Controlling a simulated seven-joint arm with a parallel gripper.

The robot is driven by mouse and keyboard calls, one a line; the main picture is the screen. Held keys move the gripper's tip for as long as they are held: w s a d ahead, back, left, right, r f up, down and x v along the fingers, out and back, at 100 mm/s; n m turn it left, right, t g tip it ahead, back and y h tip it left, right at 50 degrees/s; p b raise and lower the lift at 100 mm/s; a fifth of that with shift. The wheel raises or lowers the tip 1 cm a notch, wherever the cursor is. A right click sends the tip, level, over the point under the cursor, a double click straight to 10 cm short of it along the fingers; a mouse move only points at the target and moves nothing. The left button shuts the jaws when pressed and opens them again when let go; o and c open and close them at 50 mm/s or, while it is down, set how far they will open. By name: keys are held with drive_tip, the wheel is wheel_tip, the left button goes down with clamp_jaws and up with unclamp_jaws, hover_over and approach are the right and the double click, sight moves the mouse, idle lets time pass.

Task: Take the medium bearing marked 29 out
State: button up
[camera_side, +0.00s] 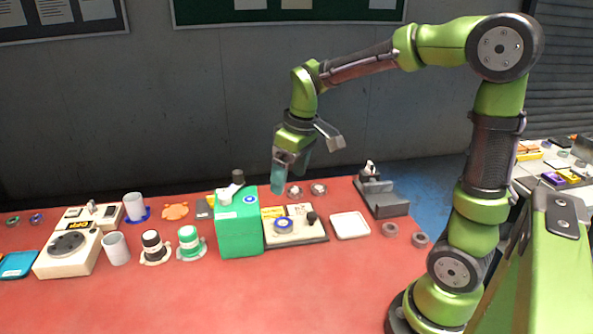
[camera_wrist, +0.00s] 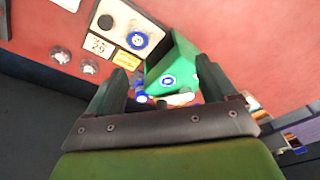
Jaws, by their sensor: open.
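My gripper (camera_side: 290,174) is open and empty, hanging above the table near the green box; its fingers also show in the wrist view (camera_wrist: 162,76). A pale scanning plate (camera_side: 292,239) lies to the right of the green box. A blue-centred round part (camera_side: 284,225), perhaps a bearing, sits on the plate beside a dark knob; it also shows in the wrist view (camera_wrist: 137,40). A label reading 29 (camera_wrist: 98,46) is on the plate in the wrist view. Two silver rings (camera_side: 295,191) (camera_side: 318,189) lie behind the plate. No marking on them is legible.
The tall green box (camera_side: 238,226) stands left of the plate, with tools at its top. A white tray (camera_side: 350,226) and a dark fixture (camera_side: 381,196) are to the right. Two more rings (camera_side: 389,229) (camera_side: 420,239) lie near my base. The front of the table is clear.

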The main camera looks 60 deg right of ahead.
drive_tip(key=w+d+f+n+g, duration=0.2)
drive_tip(key=w+d+n, duration=0.2)
drive_tip(key=n, duration=0.4)
hover_over(283, 222)
drive_tip(key=shift+h, duration=0.3)
drive_tip(key=f, duration=0.9)
drive_tip(key=shift+s+a+f, duration=0.2)
drive_tip(key=shift+s+f, duration=0.2)
drive_tip(key=shift+w+d+f, duration=0.1)
drive_tip(key=shift+w+f, duration=0.1)
drive_tip(key=shift+f, duration=1.25)
drive_tip(key=shift+w+d+f, duration=0.1)
drive_tip(key=shift+w+f, duration=0.05)
drive_tip(key=shift+f, duration=1.3)
drive_tip(key=shift+c, duration=0.4)
